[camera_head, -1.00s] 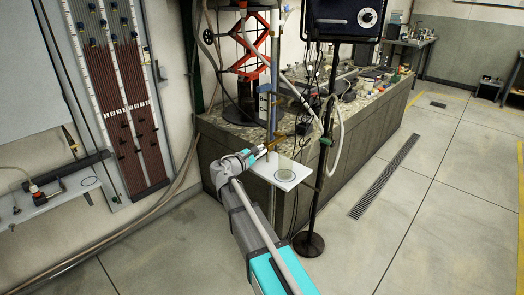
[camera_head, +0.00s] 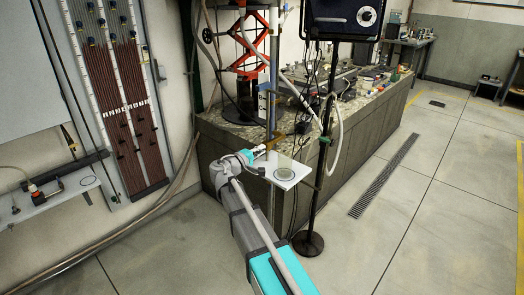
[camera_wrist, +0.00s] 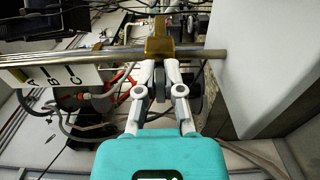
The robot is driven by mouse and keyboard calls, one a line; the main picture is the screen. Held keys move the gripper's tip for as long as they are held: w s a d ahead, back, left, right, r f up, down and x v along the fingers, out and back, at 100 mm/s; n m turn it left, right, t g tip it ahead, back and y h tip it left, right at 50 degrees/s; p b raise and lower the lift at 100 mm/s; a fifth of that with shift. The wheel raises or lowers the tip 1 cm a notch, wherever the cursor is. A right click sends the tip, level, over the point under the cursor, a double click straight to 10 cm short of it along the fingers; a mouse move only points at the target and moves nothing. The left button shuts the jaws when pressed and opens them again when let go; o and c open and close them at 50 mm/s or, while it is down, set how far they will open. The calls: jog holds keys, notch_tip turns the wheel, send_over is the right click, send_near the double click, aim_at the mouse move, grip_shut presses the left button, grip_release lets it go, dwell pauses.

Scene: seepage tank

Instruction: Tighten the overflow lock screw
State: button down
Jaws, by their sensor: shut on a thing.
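A brass clamp block (camera_wrist: 159,42) sits around a metal rod (camera_wrist: 105,58) in the wrist view. In the head view the brass clamp (camera_head: 274,140) is on the upright rod at the bench's near corner. A small dark screw head (camera_wrist: 160,82) stands out from the block toward me. My gripper (camera_wrist: 159,76) has its two pale fingers closed on either side of this lock screw. The fingertips hide part of the screw and its thread. In the head view my gripper (camera_head: 260,152) is small, right beside the clamp.
A white plate (camera_head: 287,174) lies just right of my gripper; it fills the right of the wrist view (camera_wrist: 260,75). Hoses and cables hang behind. The floor right of the bench is clear.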

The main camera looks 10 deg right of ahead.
jog(key=shift+a+m, duration=0.2)
jog(key=shift+m, duration=0.5)
jog(key=shift+f, duration=0.1)
dwell(1.1)
jog(key=c, duration=0.8)
grip_release()
jog(key=shift+o, duration=0.2)
jog(key=shift+d, duration=0.1)
jog(key=shift+s, duration=0.1)
jog(key=v, duration=1.2)
